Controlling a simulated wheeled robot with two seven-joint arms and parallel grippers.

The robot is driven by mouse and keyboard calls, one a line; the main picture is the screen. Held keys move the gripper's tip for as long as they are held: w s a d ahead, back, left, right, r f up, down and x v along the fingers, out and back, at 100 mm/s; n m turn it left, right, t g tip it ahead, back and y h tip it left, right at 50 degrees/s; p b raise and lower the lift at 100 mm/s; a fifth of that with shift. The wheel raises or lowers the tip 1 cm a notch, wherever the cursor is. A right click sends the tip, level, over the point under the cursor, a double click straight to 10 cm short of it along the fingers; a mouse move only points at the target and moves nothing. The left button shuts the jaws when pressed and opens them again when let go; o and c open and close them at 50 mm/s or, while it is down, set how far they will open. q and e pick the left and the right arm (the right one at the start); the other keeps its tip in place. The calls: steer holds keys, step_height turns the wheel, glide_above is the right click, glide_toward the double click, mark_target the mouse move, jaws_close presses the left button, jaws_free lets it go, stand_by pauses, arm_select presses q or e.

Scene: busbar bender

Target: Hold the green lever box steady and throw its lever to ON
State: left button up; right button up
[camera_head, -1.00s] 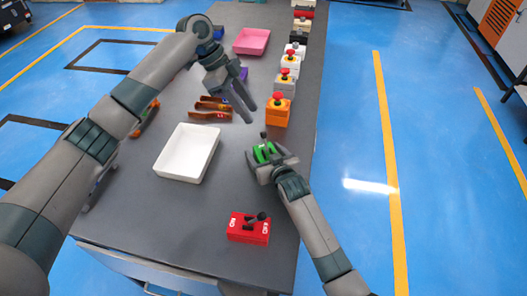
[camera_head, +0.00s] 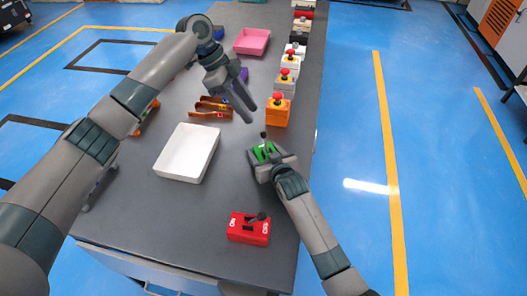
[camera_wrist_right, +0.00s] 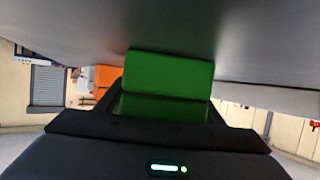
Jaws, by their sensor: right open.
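The green lever box (camera_head: 262,155) sits on the grey table near its right edge, its dark lever (camera_head: 264,137) sticking up from the top. My right gripper (camera_head: 265,154) is low at the box, with its fingers open on either side of it. In the right wrist view the green box (camera_wrist_right: 170,80) fills the space between the dark fingers; its lever is not visible there. My left gripper (camera_head: 252,114) is above the table, up and left of the box, empty, its two fingertips a little apart. It is clear of the lever.
A white tray (camera_head: 163,172) lies left of the box. A red lever box (camera_head: 235,232) stands nearer the front edge. An orange button box (camera_head: 278,116) is just behind the green box, with several others in line. A pink tray (camera_head: 252,46) lies farther back.

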arm_select(q)
steer(key=shift+r+p, duration=0.25)
steer(key=shift+p, duration=0.05)
arm_select(e)
steer(key=shift+s+d, duration=0.1)
steer(key=shift+s, duration=0.15)
arm_select(q)
steer(key=shift+r+p, duration=0.5)
steer(key=shift+r, duration=0.05)
arm_select(e)
steer(key=shift+s+d, duration=0.3)
steer(key=shift+s, duration=0.35)
steer(key=c, duration=1)
arm_select(q)
steer(key=shift+c, duration=0.3)
arm_select(e)
steer(key=shift+c, duration=0.2)
